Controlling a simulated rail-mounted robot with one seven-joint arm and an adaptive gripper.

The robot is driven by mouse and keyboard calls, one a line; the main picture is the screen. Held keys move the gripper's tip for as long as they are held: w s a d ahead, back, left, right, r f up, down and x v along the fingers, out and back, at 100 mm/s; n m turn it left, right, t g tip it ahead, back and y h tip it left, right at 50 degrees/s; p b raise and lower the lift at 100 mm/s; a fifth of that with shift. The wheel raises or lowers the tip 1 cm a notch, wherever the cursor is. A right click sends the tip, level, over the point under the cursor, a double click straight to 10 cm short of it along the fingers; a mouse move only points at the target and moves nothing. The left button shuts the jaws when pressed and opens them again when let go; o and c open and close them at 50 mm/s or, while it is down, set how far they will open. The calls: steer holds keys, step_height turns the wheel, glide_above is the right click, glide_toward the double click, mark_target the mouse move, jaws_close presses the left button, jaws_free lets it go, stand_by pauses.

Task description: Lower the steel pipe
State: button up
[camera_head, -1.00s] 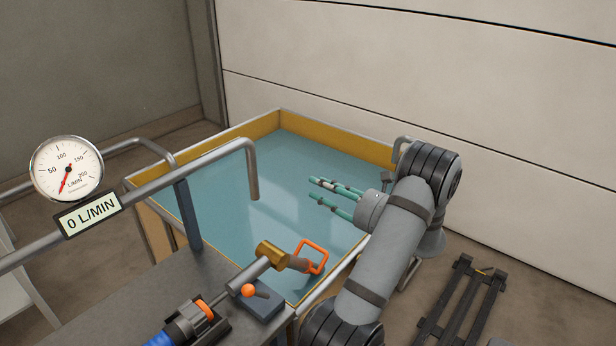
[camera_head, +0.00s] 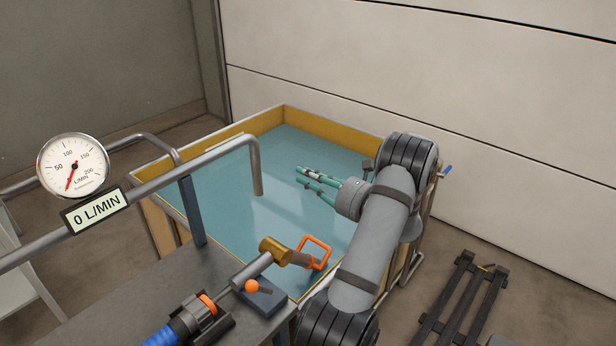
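A grey steel pipe (camera_head: 200,174) runs from the left over the tank (camera_head: 283,107) and bends down, its open end above the blue-green surface inside. Another thin metal pipe (camera_head: 425,215) stands at the tank's right side, partly hidden behind my arm, with a blue handle (camera_head: 446,171) near its top. I cannot tell which pipe the task means. My gripper (camera_head: 298,175), with teal fingers, is over the tank, to the right of the bent pipe's end and apart from it. Its fingers are spread with nothing visible between them.
A dial gauge (camera_head: 73,165) and a display reading 0 L/MIN (camera_head: 95,210) sit at left. A brass fitting (camera_head: 273,250), orange loop handle (camera_head: 314,252) and orange-knobbed lever (camera_head: 252,286) are at the tank's near edge. A dark rack (camera_head: 462,300) lies on the floor at right.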

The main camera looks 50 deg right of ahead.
jaws_close()
steer(key=shift+c, duration=0.5)
jaws_free()
steer(key=o, duration=0.5)
steer(key=shift+s, duration=0.1)
steer(key=s, duration=1.1)
steer(key=shift+s+a, duration=0.4)
steer(key=shift+a, duration=0.05)
